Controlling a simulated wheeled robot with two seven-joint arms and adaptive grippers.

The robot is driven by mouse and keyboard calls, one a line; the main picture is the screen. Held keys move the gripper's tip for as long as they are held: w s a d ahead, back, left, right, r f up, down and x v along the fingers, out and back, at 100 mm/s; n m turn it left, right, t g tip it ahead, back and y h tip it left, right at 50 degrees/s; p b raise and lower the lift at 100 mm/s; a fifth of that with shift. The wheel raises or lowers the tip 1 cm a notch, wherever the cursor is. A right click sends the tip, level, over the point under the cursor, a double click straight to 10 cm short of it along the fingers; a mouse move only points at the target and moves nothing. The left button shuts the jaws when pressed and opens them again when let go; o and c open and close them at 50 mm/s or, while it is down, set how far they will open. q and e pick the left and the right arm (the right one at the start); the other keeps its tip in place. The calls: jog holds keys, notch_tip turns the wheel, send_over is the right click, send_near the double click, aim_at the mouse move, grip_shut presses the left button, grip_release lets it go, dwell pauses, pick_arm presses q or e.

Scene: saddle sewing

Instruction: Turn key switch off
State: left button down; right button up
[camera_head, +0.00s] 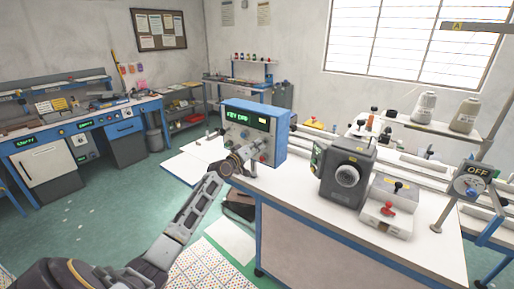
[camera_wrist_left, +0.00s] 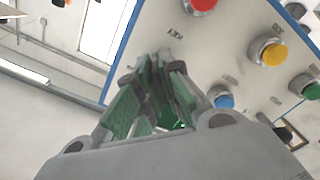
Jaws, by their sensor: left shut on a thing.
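The blue-edged control box (camera_head: 281,145) stands on the white table. Its green display (camera_head: 237,117) appears to read KEY OFF. My left gripper (camera_head: 236,163) is at the lower left of the box's front panel. In the left wrist view my left gripper (camera_wrist_left: 158,68) has its green-padded fingers close together against the panel (camera_wrist_left: 200,50), shut on the key switch. The key itself is hidden by the fingers. My right gripper is not in view.
Red (camera_wrist_left: 203,4), yellow (camera_wrist_left: 270,52), blue (camera_wrist_left: 224,98) and green (camera_wrist_left: 311,89) buttons surround the fingers on the panel. The table's left end is mostly clear.

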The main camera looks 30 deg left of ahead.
pick_arm(q)
jog(key=shift+f, duration=0.1)
jog(key=c, duration=1.6)
grip_release()
jog(key=shift+s, duration=0.15)
jog(key=s+a, duration=0.1)
jog(key=s, duration=1)
jog(key=shift+s, duration=0.35)
